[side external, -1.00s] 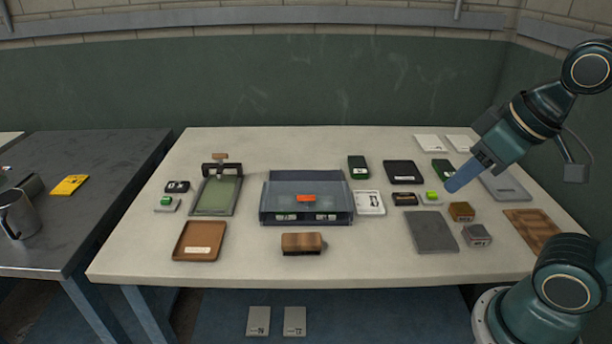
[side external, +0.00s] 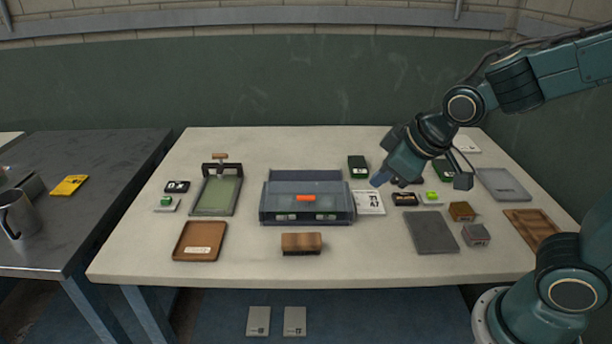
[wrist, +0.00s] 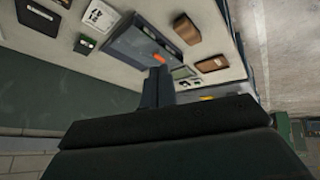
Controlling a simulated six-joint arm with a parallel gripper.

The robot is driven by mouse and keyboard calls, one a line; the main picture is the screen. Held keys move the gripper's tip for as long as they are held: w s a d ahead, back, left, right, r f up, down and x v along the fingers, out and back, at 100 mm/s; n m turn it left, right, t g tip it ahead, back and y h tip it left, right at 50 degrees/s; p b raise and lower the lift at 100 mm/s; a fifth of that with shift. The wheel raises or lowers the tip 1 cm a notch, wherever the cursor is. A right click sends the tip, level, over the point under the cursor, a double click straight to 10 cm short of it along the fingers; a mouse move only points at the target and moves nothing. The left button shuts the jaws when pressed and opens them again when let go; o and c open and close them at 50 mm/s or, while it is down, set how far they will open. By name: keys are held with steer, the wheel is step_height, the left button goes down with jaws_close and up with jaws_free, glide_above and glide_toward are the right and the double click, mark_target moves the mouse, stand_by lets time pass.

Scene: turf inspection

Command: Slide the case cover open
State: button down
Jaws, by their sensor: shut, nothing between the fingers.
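The case (side external: 270,212) is a low grey-blue box in the middle of the table. A translucent cover (side external: 330,200) lies over its top, with an orange handle (side external: 306,198) on it. Small green-and-white items show through the front. My gripper (side external: 378,181) is shut and empty, in the air to the right of the case, and apart from it. In the wrist view the case (wrist: 155,35) and its orange handle (wrist: 158,58) show beyond my gripper's fingers (wrist: 158,75).
A white number card (side external: 369,203) lies right of the case. A brown wooden block (side external: 301,243) lies in front, and a green-bedded frame (side external: 215,196) stands to the left. A dark green box (side external: 357,167) sits behind right. Grey plate (side external: 432,232) is at front right.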

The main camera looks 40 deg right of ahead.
mark_target(302, 208)
steer(key=w+a+f+n+t, duration=0.1)
steer(key=w+a+f+n, duration=0.3)
steer(key=w+f, duration=0.3)
steer(key=shift+w+f, duration=0.25)
steer(key=shift+f, duration=0.25)
steer(key=shift+w+a+f, duration=0.1)
steer(key=shift+x, duration=2.3)
steer(key=x, duration=0.5)
steer(key=shift+w+d+r, duration=0.25)
steer(key=shift+w+d, duration=0.5)
steer(key=shift+d, duration=0.15)
steer(key=shift+w+d+r, duration=0.2)
steer(key=shift+w+d, duration=0.5)
